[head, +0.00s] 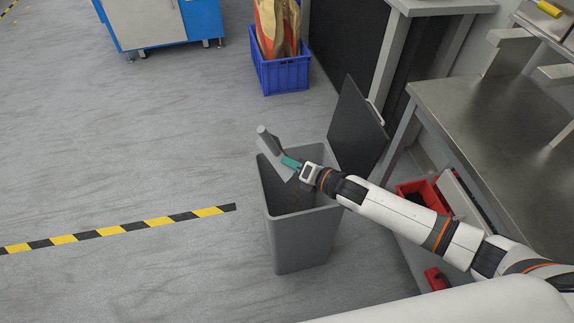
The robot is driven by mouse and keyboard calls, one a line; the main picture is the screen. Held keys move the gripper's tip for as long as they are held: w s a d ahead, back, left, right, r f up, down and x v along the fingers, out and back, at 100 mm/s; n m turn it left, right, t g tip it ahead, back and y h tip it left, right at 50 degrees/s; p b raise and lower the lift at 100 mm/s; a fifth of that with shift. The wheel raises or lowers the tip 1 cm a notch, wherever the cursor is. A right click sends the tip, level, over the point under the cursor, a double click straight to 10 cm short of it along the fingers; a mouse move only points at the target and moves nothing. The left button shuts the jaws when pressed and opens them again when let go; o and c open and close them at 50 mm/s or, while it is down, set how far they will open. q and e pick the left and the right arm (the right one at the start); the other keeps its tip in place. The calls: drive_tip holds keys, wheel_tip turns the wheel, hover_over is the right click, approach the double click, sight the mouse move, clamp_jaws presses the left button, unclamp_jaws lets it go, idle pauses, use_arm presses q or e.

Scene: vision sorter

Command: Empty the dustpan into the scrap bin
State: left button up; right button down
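The grey scrap bin (300,243) stands on the floor left of the workbench. Its dark lid (352,125) is open and tilted up at the back right. My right gripper (298,166) is over the bin's opening, shut on the teal handle of the dustpan. The grey dustpan (272,150) is held tilted over the far left part of the opening. Small brownish specks show below it, inside the bin; whether they are falling or lying there I cannot tell. Whether anything is left in the pan is unclear. My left gripper is not in view.
A steel workbench (480,110) stands at the right, with red bins (424,193) below it. A blue crate (284,78) holding a paper sack is behind the scrap bin. Yellow-black floor tape (120,230) runs at left. The floor at left is clear.

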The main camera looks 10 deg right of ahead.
drive_tip(key=d+r+n+h+p, duration=0.1)
drive_tip(key=n+p, duration=0.1)
drive_tip(key=p, duration=0.1)
drive_tip(key=d+r+n+h+p, duration=0.1)
drive_tip(key=n+h+p, duration=0.1)
drive_tip(key=n+p, duration=0.1)
drive_tip(key=w+d+r+n+h+p, duration=0.1)
drive_tip(key=r+n+h+p, duration=0.1)
drive_tip(key=p, duration=0.1)
drive_tip(key=shift+w+t, duration=0.1)
drive_tip(key=shift+t, duration=0.3)
idle(0.4)
drive_tip(key=shift+r, duration=0.1)
